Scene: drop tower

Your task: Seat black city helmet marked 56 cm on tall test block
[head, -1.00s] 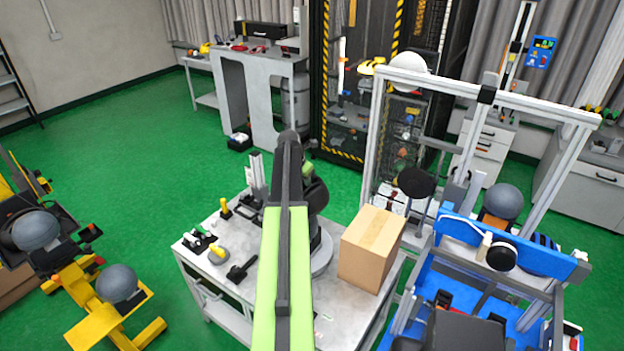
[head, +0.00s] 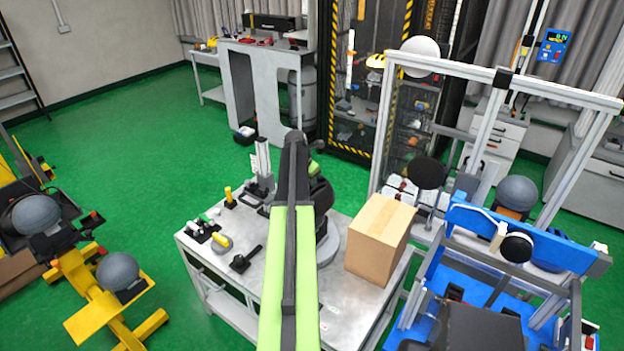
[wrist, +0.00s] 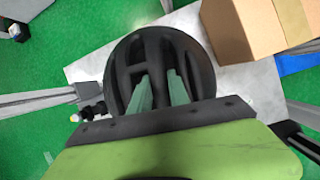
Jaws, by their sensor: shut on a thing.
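The black vented helmet (wrist: 196,62) fills the middle of the wrist view. My gripper (wrist: 158,92) is shut on it, with the pale green fingers over its ribs. The size mark cannot be read. In the head view my own arm covers the gripper, and I cannot make out the helmet clearly. Grey headform blocks show there: two at the left by yellow stands, an upper one (head: 36,213) and a lower one (head: 117,270), and another (head: 517,193) at the right behind the blue beam. I cannot tell which is the tall test block.
A metal table (head: 335,305) carries a cardboard box (head: 380,240) and small tools at its left. A grey frame (head: 508,82) and a blue beam (head: 525,235) stand at the right. Green floor (head: 110,150) is open at the left.

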